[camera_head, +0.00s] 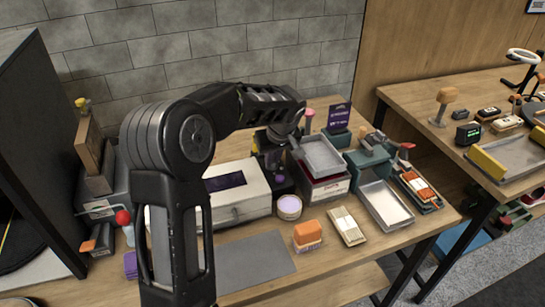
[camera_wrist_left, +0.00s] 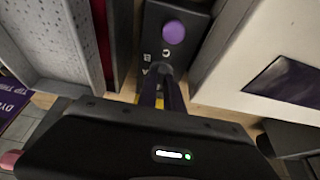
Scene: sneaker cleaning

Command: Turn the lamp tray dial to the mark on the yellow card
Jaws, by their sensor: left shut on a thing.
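A dark narrow unit (camera_wrist_left: 165,15) with white marks and a purple round knob (camera_wrist_left: 173,31) on its face stands in the left wrist view. The unit (camera_head: 288,187) also shows in the head view, between the white box and a grey tray. My left gripper (camera_wrist_left: 161,72) is at the near part of the marked face, its fingers close together. It is shut on a small dark part, which looks like the dial; the fingers hide most of it, so its setting cannot be read. A bit of yellow (camera_wrist_left: 158,103) shows behind the fingers, possibly the yellow card. My right gripper is out of view.
A white box (camera_head: 236,195) stands close on one side of the unit, a grey tray on a red box (camera_head: 322,157) on the other. The grey mat (camera_head: 250,262) is bare.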

